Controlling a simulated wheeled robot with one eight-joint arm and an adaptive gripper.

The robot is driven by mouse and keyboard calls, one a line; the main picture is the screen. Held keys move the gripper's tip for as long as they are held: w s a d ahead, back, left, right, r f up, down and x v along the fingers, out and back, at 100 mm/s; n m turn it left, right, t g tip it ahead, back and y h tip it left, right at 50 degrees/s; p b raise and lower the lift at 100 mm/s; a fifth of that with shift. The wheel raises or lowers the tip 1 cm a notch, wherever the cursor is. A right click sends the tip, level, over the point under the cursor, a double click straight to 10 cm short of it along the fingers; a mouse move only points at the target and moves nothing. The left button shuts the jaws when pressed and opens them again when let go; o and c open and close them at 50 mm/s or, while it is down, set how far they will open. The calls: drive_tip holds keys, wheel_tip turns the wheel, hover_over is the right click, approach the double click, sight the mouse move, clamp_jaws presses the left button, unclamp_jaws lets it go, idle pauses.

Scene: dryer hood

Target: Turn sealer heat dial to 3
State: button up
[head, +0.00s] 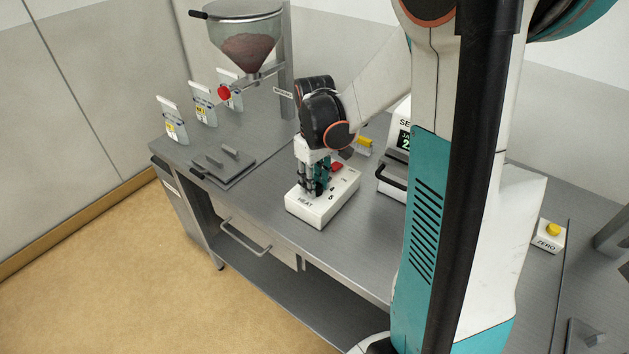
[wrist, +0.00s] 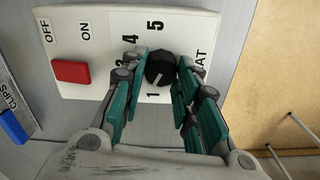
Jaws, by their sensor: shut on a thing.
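The sealer's white heat box (head: 322,207) stands on the steel bench, with its lettering partly covered by my fingers. Its black heat dial (wrist: 161,66) sits among the printed numbers in the wrist view. A pale pointer line on the dial runs toward the lower left of that view, near the 1. The 3, 4 and 5 also show; the 3 is partly covered, and the 2 is hidden behind a finger. My gripper (head: 316,187) reaches down over the box, and in the wrist view its teal-padded fingers (wrist: 162,72) are shut on the dial from both sides.
A red switch (wrist: 71,71) with OFF and ON labels sits on the same box. The sealer (head: 394,178) with a green display stands to the right. A dark flat plate (head: 222,166) lies left, with pouches (head: 203,112) and a hopper (head: 246,45) behind.

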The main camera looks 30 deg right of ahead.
drive_tip(key=m, duration=0.6)
drive_tip(key=shift+d+m, duration=0.1)
drive_tip(key=shift+m, duration=0.2)
drive_tip(key=m, duration=0.6)
idle(0.4)
drive_tip(key=o, duration=1.1)
drive_tip(key=shift+c, duration=0.2)
wheel_tip(320, 180, up, 12)
